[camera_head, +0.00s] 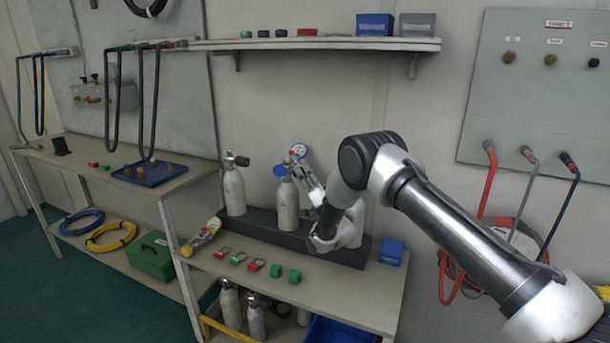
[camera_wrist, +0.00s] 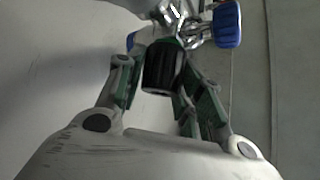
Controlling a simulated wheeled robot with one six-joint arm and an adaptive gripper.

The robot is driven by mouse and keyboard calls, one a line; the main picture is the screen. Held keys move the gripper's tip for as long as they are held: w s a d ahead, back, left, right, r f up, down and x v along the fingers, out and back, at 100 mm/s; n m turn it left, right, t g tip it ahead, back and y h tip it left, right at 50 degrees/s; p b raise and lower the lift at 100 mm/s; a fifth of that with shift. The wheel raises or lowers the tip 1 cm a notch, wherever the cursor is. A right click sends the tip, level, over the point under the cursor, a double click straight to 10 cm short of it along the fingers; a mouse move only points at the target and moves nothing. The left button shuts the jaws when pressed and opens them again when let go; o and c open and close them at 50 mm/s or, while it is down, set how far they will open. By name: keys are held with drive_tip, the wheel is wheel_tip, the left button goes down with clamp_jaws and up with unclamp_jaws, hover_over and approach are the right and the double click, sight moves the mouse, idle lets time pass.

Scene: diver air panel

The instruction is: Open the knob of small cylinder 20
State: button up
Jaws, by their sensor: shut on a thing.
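A black ridged knob (camera_wrist: 163,68) on a metal valve (camera_wrist: 172,22) sits between the green-padded fingers of my gripper (camera_wrist: 160,78) in the wrist view. My gripper is shut on this knob. My arm partly hides a third cylinder (camera_head: 355,220). The cylinder numbers are too small to read, so I cannot tell which is number 20.
A left cylinder (camera_head: 234,192) with a black valve knob stands in the same dark rack (camera_head: 262,226). A blue knob (camera_wrist: 227,24) lies close right of my fingers in the wrist view. Green and red small parts lie on the bench (camera_head: 345,293). A shelf (camera_head: 315,43) overhangs behind.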

drive_tip(key=shift+f+n+g+y, duration=0.1)
drive_tip(key=shift+n+g+y, duration=0.2)
drive_tip(key=shift+n+y, duration=0.5)
drive_tip(key=o, duration=1)
drive_tip(key=v, duration=0.7)
drive_tip(key=shift+s, duration=0.2)
drive_tip(key=shift+d, duration=0.1)
